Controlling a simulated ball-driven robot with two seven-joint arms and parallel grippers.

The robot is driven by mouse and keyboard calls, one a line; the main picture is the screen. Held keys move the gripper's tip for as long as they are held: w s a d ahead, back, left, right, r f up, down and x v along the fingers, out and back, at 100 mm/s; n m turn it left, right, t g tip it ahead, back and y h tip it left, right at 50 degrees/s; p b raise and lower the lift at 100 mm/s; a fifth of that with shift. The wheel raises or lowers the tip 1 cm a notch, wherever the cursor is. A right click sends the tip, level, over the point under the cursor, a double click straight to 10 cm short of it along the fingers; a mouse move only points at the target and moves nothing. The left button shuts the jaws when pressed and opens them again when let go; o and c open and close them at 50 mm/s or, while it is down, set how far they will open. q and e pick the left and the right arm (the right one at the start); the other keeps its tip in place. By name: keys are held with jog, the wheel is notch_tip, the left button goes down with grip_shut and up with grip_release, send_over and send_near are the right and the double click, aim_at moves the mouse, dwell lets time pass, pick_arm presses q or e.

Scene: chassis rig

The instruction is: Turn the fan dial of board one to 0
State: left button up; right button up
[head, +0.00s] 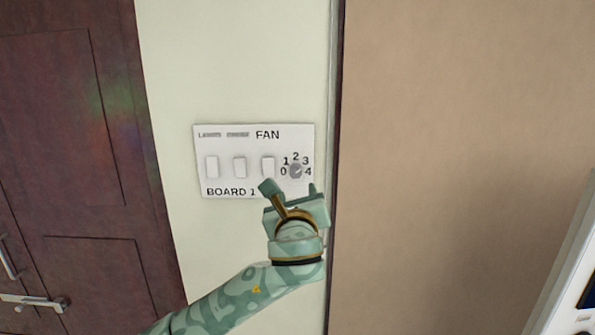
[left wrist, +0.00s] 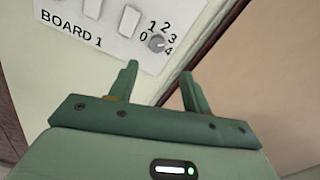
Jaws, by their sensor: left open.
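Board one (head: 225,184) is a white panel on the pale wall, labelled "BOARD 1" and "FAN". Its fan dial (head: 296,171) is a small grey round knob at the panel's right, ringed by the numbers 0 to 4. My left gripper (head: 290,189) is open and empty, just below the dial in the head view. In the left wrist view the dial (left wrist: 157,43) lies beyond the two spread fingers (left wrist: 158,72), apart from them. The dial's pointer is too small to read surely. My right gripper is not in view.
White rocker switches (head: 240,167) sit left of the dial on the panel. A dark wooden door (head: 80,150) with a metal handle is at the left. A brown panel (head: 450,150) with a dark edge stands right of the board.

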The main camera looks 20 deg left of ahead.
pick_arm(q)
jog(key=p, duration=0.2)
send_near(295, 171)
jog(key=x, duration=0.7)
jog(key=shift+d+r, duration=0.1)
jog(key=shift+w+a, duration=0.3)
jog(key=shift+w, duration=0.25)
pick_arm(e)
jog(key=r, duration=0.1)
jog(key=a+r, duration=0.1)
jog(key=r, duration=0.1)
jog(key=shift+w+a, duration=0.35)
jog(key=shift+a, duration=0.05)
pick_arm(q)
jog(key=shift+d, duration=0.1)
jog(key=shift+s, duration=0.1)
jog(key=c, duration=1)
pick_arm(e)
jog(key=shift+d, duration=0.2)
